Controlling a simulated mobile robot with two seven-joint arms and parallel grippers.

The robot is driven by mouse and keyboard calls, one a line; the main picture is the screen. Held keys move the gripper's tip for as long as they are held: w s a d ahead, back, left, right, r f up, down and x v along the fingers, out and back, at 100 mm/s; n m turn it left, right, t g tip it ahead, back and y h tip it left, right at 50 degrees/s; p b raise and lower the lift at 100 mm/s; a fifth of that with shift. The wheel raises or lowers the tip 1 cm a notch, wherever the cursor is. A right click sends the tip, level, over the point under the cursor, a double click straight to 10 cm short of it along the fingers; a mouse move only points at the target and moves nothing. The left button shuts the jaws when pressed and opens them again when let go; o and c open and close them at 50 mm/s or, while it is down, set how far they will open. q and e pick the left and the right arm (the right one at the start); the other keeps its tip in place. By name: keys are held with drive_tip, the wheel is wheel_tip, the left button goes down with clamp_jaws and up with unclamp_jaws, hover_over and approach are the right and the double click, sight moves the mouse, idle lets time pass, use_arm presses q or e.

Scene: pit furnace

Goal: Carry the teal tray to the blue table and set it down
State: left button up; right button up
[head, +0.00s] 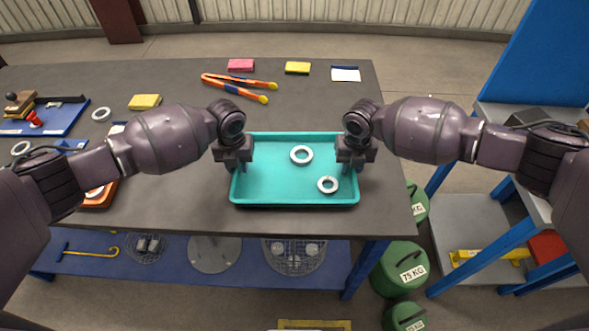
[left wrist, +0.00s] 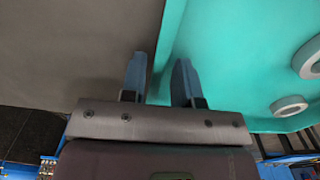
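The teal tray (head: 262,186) sits level on the grey-topped table (head: 185,205), close to its front edge, with two pale rings in it (head: 301,154) (head: 327,184). My left gripper (head: 238,168) is at the tray's left wall. In the left wrist view its two fingers (left wrist: 160,78) stand on either side of the wall (left wrist: 167,45), with a gap showing. My right gripper (head: 350,168) is at the tray's right wall; its fingers are mostly hidden. The grey-topped table has blue legs and a blue lower shelf (head: 180,258); no blue tabletop is clearly visible.
Orange tongs (head: 228,83), a pink sponge (head: 241,65) and yellow sponges (head: 297,68) (head: 145,101) lie behind the tray. A blue mat (head: 68,118) with tools is at the left. A blue-framed stand (head: 470,245) and green weights (head: 400,268) stand to the right of the table.

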use_arm(q)
drive_tip(key=c, duration=0.5)
use_arm(e)
drive_tip(key=c, duration=0.5)
use_arm(q)
drive_tip(key=shift+d, duration=0.1)
clamp_jaws()
use_arm(e)
drive_tip(key=shift+a, duration=0.1)
clamp_jaws()
